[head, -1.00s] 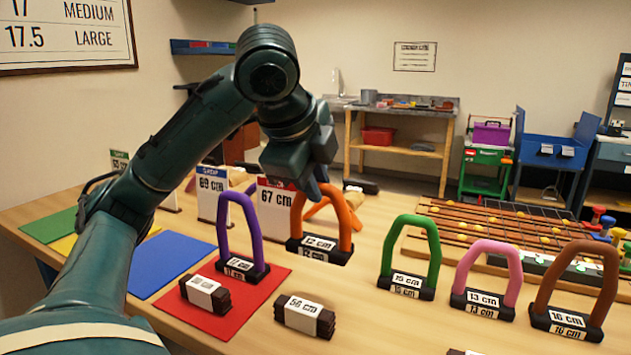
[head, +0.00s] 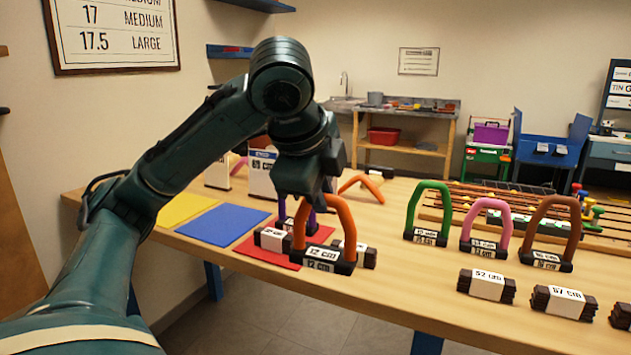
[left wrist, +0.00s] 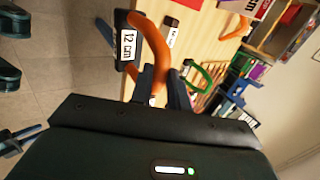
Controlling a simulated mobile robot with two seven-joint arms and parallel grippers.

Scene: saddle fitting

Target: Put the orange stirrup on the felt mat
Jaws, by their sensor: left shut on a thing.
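The orange stirrup (head: 341,213) has a dark base with 12 cm labels. My left gripper (head: 316,200) is shut on its arch near the top and holds it roughly upright at the front of the table. In the left wrist view the orange stirrup (left wrist: 152,42) is in the jaws (left wrist: 160,82), with floor and table edge behind it. Three coloured mats show: red (head: 250,247), blue (head: 224,225) and yellow (head: 182,208). The purple stirrup (head: 283,209) stands on the red mat, partly hidden by my gripper and the orange stirrup.
A dark labelled bundle (head: 270,239) lies on the red mat, another (head: 367,257) just behind the orange stirrup. Green (head: 410,212), pink (head: 467,217) and brown (head: 533,220) stirrups stand to the right. More bundles (head: 486,286) lie at the front right. The blue and yellow mats are bare.

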